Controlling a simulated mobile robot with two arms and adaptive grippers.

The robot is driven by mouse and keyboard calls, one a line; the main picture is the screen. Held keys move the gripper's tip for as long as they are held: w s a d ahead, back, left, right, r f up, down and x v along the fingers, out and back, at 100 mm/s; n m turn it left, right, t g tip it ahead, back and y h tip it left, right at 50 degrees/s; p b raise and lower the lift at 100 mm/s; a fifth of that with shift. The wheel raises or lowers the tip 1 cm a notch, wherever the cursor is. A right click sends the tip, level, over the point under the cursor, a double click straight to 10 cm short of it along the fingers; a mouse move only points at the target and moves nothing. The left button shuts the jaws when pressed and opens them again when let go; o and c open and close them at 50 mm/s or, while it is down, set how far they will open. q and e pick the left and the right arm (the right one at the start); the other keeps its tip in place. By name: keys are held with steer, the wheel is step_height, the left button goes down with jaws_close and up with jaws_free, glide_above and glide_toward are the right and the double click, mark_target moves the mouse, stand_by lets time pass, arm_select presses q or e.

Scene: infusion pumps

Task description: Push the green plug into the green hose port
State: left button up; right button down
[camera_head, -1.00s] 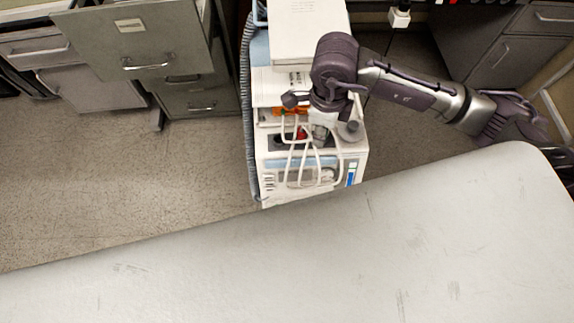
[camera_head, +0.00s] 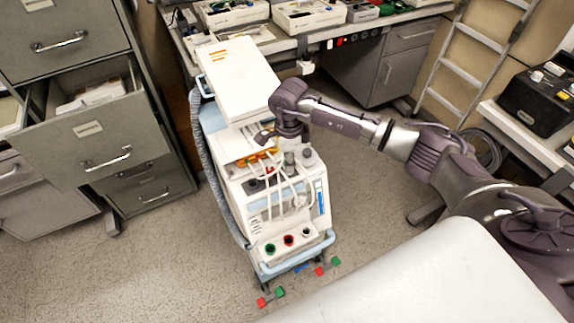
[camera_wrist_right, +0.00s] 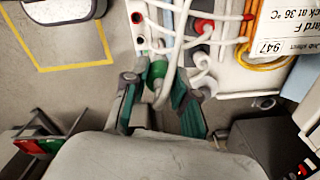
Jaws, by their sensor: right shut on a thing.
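My right gripper (camera_head: 289,152) hangs over the front of the white pump machine (camera_head: 262,212), among its white hoses. In the right wrist view the fingers of this gripper (camera_wrist_right: 157,88) stand either side of the green plug (camera_wrist_right: 157,69), which is on a white hose. The gripper is shut on it. The green hose port (camera_head: 270,248) is on the machine's low front ledge, left of the red port (camera_head: 289,240) and a dark port (camera_head: 305,232). The plug is apart from this port. The plug is hidden or too small in the head view. My left gripper is not in view.
Several white hoses (camera_head: 283,190) loop down the machine's front. Red and green blocks (camera_head: 265,301) show by the cart's foot. A pale surface (camera_head: 400,275) fills the lower right. A filing cabinet (camera_head: 95,130) with an open drawer stands left.

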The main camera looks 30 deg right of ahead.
arm_select(q)
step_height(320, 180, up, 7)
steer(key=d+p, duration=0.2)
steer(key=p, duration=0.5)
arm_select(e)
steer(key=s+a, duration=0.7)
steer(key=a, duration=0.3)
arm_select(q)
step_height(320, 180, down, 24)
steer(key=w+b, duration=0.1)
steer(key=b, duration=2.3)
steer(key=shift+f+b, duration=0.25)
steer(key=shift+b, duration=0.15)
arm_select(e)
step_height(320, 180, down, 27)
steer(key=shift+s+a+f, duration=0.1)
steer(key=shift+s+a, duration=0.05)
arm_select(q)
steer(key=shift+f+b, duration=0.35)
arm_select(e)
steer(key=shift+f, duration=0.35)
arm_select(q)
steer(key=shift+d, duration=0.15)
arm_select(e)
steer(key=shift+f, duration=0.1)
